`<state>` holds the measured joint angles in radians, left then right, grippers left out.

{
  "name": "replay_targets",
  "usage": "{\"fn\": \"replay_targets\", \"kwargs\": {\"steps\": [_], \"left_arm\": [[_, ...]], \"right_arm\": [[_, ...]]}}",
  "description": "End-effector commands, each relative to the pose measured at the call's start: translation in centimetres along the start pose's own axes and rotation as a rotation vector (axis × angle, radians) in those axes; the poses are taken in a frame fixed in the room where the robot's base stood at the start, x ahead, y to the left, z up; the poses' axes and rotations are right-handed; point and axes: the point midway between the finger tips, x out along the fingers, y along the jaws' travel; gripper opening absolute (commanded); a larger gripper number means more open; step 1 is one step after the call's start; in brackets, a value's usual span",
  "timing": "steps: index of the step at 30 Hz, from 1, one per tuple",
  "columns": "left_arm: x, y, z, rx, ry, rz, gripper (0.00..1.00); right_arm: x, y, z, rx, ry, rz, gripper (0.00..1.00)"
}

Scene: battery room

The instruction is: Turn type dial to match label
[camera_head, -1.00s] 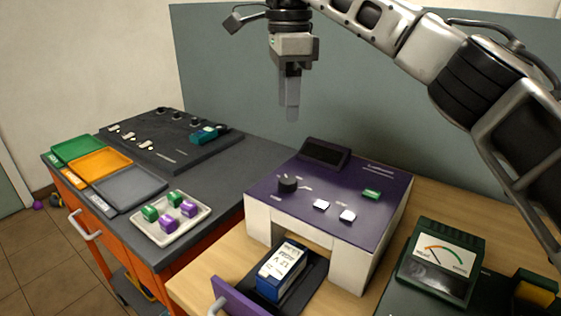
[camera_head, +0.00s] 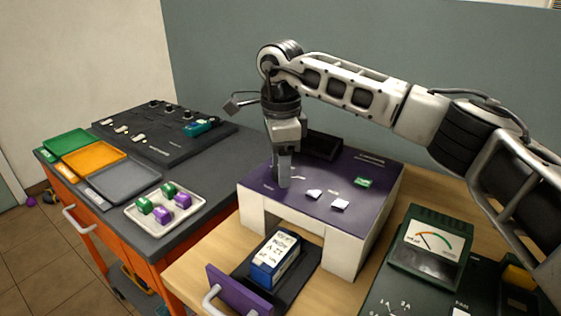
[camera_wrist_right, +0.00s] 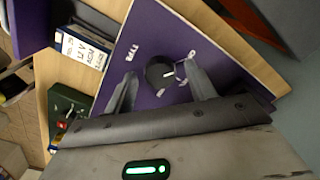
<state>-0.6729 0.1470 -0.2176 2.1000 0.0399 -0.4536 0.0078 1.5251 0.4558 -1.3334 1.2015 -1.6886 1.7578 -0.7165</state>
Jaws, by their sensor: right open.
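The type dial (camera_wrist_right: 160,76) is a dark round knob with a white pointer mark on the purple top of the charger box (camera_head: 335,185). In the right wrist view it lies between the fingers of my right gripper (camera_wrist_right: 160,92), which are apart on either side of it. In the head view my right gripper (camera_head: 284,184) points down over the dial and hides it. My left gripper does not show.
Two white buttons (camera_head: 314,194) and a green indicator (camera_head: 363,182) are right of the dial. A dark display (camera_head: 322,146) stands behind. A green meter (camera_head: 432,248) is at right. A tray of green and purple blocks (camera_head: 190,222) lies left.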

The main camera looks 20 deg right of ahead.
Motion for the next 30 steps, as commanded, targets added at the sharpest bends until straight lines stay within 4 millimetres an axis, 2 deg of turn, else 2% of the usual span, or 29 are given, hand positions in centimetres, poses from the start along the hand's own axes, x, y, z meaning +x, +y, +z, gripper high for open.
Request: {"fn": "replay_targets", "kwargs": {"steps": [5, 9, 10, 20, 30], "left_arm": [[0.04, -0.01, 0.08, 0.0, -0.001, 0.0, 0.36], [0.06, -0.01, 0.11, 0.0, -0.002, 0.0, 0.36], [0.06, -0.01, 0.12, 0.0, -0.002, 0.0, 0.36], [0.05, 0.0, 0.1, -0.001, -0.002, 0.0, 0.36], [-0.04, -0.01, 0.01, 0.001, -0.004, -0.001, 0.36]], "right_arm": [[0.0, 0.0, -0.01, 0.0, 0.0, 0.0, 0.55], [-0.02, 0.0, -0.02, 0.0, 0.0, 0.0, 0.16], [-0.03, 0.0, -0.02, 0.0, 0.0, 0.0, 0.1], [-0.09, 0.0, 0.0, 0.028, 0.0, 0.0, 0.11], [-0.16, -0.01, 0.03, 0.233, 0.0, -0.001, 0.11]]}}
